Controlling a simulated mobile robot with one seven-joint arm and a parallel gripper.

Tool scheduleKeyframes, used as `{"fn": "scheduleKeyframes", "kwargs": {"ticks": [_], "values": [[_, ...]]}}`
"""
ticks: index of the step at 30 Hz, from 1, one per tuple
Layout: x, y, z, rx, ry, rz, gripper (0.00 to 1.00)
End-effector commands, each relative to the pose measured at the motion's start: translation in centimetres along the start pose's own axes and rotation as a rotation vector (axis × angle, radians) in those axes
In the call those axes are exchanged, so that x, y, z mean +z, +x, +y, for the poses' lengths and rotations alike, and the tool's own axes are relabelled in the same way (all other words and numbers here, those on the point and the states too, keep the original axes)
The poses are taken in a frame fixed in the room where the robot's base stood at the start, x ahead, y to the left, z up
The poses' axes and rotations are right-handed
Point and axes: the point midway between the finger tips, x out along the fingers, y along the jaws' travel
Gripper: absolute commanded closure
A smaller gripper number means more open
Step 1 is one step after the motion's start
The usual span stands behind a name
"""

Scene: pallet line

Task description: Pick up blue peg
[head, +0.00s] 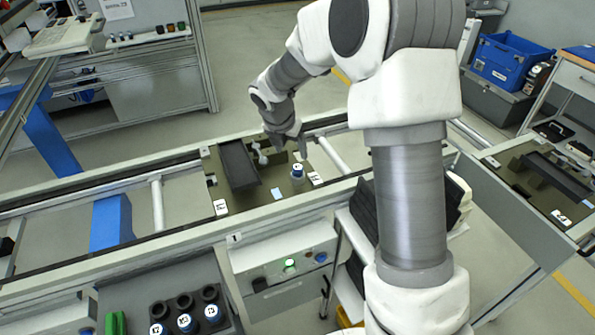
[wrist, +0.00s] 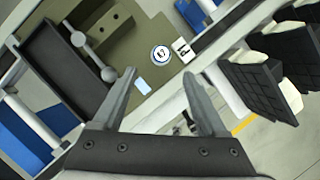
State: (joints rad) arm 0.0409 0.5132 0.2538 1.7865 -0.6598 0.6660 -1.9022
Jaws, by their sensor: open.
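A blue-topped peg (head: 297,170) with a white label marked with a dark figure stands on the olive-green pallet (head: 262,202) on the conveyor. In the wrist view the peg (wrist: 160,54) shows just beyond my fingertips, near the pallet's edge. My gripper (head: 288,143) is open and empty above the pallet; in the wrist view its two fingers (wrist: 160,78) are spread wide. The peg is not between the fingers. More blue-topped pegs (head: 186,322) stand in a dark holder at the bottom left of the head view.
On the pallet are a long dark tray (head: 239,165), a grey dumbbell-shaped part (wrist: 93,53), a light blue patch (wrist: 142,86) and a white label (wrist: 184,49). Conveyor rails (head: 190,229) border the pallet. Black bins (wrist: 262,88) sit beside the conveyor. A second pallet (head: 535,185) is at right.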

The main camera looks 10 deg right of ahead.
Motion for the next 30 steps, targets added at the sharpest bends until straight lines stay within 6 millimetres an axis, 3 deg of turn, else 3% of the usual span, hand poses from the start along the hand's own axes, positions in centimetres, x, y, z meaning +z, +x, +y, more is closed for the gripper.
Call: {"fn": "scheduleKeyframes", "kwargs": {"ticks": [4, 13, 21, 30], "values": [[-0.1, 2.9, 0.0, -0.001, 0.0, 0.002, 0.25], [0.0, 5.1, -0.1, 0.0, 0.001, 0.0, 0.25], [0.1, 8.8, -0.3, 0.0, 0.002, 0.001, 0.25], [0.2, 9.6, -0.3, 0.001, 0.002, -0.001, 0.25]]}}
